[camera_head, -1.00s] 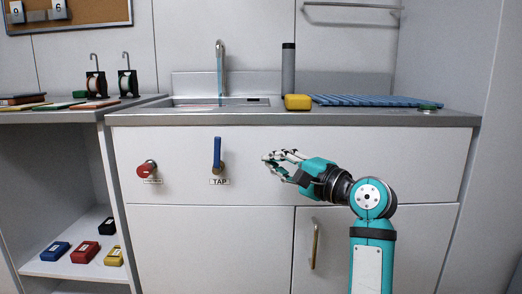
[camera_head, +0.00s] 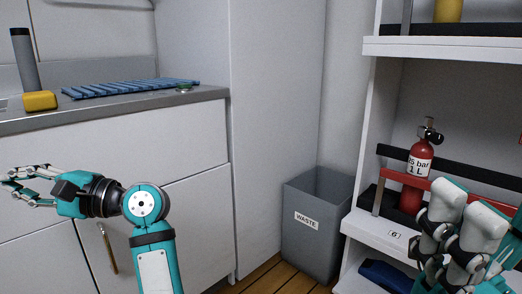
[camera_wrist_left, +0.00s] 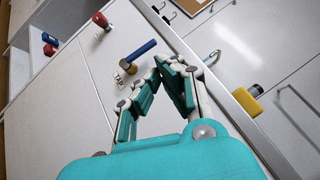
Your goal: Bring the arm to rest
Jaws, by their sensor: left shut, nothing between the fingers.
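My left gripper (camera_head: 11,181) is at the left edge of the head view, fingers pointing left in front of the white cabinet front (camera_head: 130,145). In the left wrist view its fingertips (camera_wrist_left: 166,66) are together with nothing between them. The blue tap lever (camera_wrist_left: 141,49) lies beyond the fingers there, apart from them, above the TAP label (camera_wrist_left: 125,73). Part of my right gripper (camera_head: 440,262) shows at the lower right of the head view, in front of the shelf; its fingertips cannot be made out clearly.
A grey waste bin (camera_head: 310,235) stands between cabinet and shelf unit (camera_head: 385,47). A red gas bottle (camera_head: 422,160) stands on the shelf behind my right gripper.

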